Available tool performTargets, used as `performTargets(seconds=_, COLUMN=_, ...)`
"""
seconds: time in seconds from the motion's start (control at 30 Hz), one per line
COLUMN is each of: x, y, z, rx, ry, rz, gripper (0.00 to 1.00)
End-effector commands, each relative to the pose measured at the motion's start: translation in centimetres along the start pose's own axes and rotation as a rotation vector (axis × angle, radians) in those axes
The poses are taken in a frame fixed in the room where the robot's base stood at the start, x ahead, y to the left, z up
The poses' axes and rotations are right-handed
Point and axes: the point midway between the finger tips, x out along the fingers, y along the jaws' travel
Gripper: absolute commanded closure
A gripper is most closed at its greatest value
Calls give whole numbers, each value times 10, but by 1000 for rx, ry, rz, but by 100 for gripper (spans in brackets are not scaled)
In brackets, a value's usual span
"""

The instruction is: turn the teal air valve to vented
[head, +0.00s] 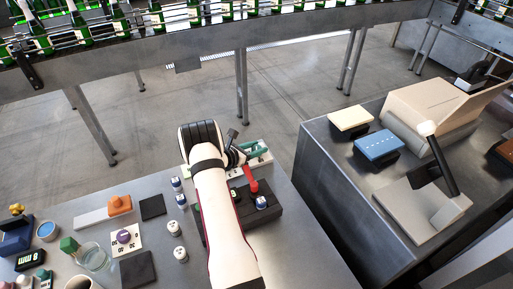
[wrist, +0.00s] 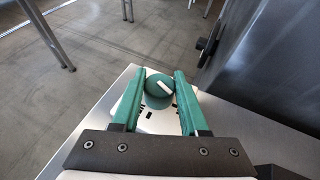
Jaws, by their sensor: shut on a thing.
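The teal air valve (wrist: 158,86) is a round knob with a white pointer bar, on a white plate (wrist: 127,106) with black markings at the table's far corner. In the wrist view the pointer slants from upper left to lower right. My gripper (wrist: 160,80) has its two green fingers on either side of the knob, shut on it. In the head view my gripper (head: 246,152) is at the plate, and my arm hides much of that area. The label the pointer faces cannot be read.
A red-handled lever (head: 250,177) and a blue-and-white knob (head: 262,202) stand close to the gripper on a dark base. Several small knobs, a glass beaker (head: 93,257) and an orange block (head: 120,204) are to the left. A second bench (head: 318,150) stands right, across a gap.

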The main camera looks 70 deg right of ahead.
Motion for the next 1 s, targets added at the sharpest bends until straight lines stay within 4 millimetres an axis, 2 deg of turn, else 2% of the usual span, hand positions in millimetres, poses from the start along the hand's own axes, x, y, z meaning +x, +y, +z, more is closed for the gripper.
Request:
performTargets(seconds=0.37, x=0, y=1, z=0, rx=29, ry=-1, rz=-67, gripper=100)
performTargets(seconds=1.0, x=0, y=0, z=-1, rx=181, ry=1, rz=-429, gripper=100)
